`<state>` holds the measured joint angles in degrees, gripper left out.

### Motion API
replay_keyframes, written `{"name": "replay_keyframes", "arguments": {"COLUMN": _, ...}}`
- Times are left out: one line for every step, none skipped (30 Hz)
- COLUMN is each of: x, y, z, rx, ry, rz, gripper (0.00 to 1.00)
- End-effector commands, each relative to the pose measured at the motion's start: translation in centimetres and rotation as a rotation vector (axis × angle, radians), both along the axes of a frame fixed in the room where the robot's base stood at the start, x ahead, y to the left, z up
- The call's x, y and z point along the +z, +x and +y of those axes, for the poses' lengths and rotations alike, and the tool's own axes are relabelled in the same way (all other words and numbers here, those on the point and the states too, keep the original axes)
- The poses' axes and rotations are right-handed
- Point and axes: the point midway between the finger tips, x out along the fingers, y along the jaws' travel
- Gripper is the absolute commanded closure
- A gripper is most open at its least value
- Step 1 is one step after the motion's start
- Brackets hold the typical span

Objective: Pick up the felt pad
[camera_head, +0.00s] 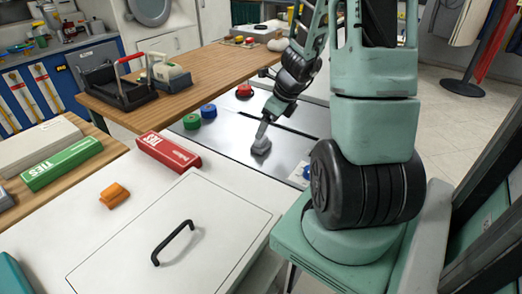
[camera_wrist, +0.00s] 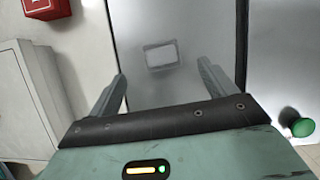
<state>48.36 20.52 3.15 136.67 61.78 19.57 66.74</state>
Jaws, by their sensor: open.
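The felt pad looks like a small grey block with a paler rectangular top. It lies on the grey metal surface in the wrist view (camera_wrist: 160,55) and shows small in the head view (camera_head: 261,148). My gripper (camera_wrist: 162,72) is open above the metal surface, one finger towards each side of the pad. In the wrist view the pad appears between and slightly beyond the fingertips, with nothing held. In the head view my gripper (camera_head: 264,132) points down just above the pad; whether it touches the pad cannot be told.
Green (camera_head: 191,121), blue (camera_head: 208,111) and red (camera_head: 244,91) round knobs stand on the metal surface behind the pad. A red box (camera_head: 168,152) and an orange object (camera_head: 115,195) lie on the white counter (camera_head: 60,240). A black handle (camera_head: 173,243) rises from its panel.

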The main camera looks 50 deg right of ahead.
Motion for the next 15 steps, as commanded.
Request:
{"name": "replay_keyframes", "arguments": {"x": -1.3, "y": 0.3, "z": 0.1, "rx": 0.0, "ry": 0.002, "rz": 0.001, "gripper": 0.16}}
{"name": "replay_keyframes", "arguments": {"x": -1.6, "y": 0.4, "z": 0.1, "rx": 0.0, "ry": 0.002, "rz": 0.001, "gripper": 0.16}}
{"name": "replay_keyframes", "arguments": {"x": -2.0, "y": 0.7, "z": 0.1, "rx": -0.001, "ry": 0.001, "rz": 0.0, "gripper": 0.16}}
{"name": "replay_keyframes", "arguments": {"x": -2.2, "y": 0.8, "z": 0.1, "rx": -0.001, "ry": 0.001, "rz": 0.0, "gripper": 0.16}}
{"name": "replay_keyframes", "arguments": {"x": -2.4, "y": 0.9, "z": 0.1, "rx": 0.0, "ry": 0.0, "rz": 0.0, "gripper": 0.16}}
{"name": "replay_keyframes", "arguments": {"x": -2.6, "y": 1.0, "z": 0.2, "rx": 0.001, "ry": 0.0, "rz": 0.0, "gripper": 0.16}}
{"name": "replay_keyframes", "arguments": {"x": -2.7, "y": 1.0, "z": 0.2, "rx": 0.002, "ry": 0.0, "rz": 0.0, "gripper": 0.16}}
{"name": "replay_keyframes", "arguments": {"x": -2.8, "y": 1.1, "z": 0.2, "rx": 0.001, "ry": 0.001, "rz": 0.0, "gripper": 0.16}}
{"name": "replay_keyframes", "arguments": {"x": -3.0, "y": 1.2, "z": 0.2, "rx": 0.001, "ry": 0.001, "rz": 0.0, "gripper": 0.16}}
{"name": "replay_keyframes", "arguments": {"x": -3.3, "y": 1.3, "z": 0.2, "rx": 0.0, "ry": 0.001, "rz": 0.0, "gripper": 0.16}}
{"name": "replay_keyframes", "arguments": {"x": -3.7, "y": 1.3, "z": 0.2, "rx": 0.0, "ry": 0.001, "rz": 0.0, "gripper": 0.16}}
{"name": "replay_keyframes", "arguments": {"x": -4.3, "y": 1.5, "z": 0.1, "rx": 0.0, "ry": 0.001, "rz": 0.0, "gripper": 0.16}}
{"name": "replay_keyframes", "arguments": {"x": -4.8, "y": 1.6, "z": 0.1, "rx": 0.001, "ry": 0.002, "rz": 0.0, "gripper": 0.16}}
{"name": "replay_keyframes", "arguments": {"x": -5.3, "y": 1.8, "z": 0.2, "rx": 0.0, "ry": 0.003, "rz": 0.001, "gripper": 0.16}}
{"name": "replay_keyframes", "arguments": {"x": -5.9, "y": 2.0, "z": 0.1, "rx": 0.001, "ry": 0.002, "rz": 0.0, "gripper": 0.16}}
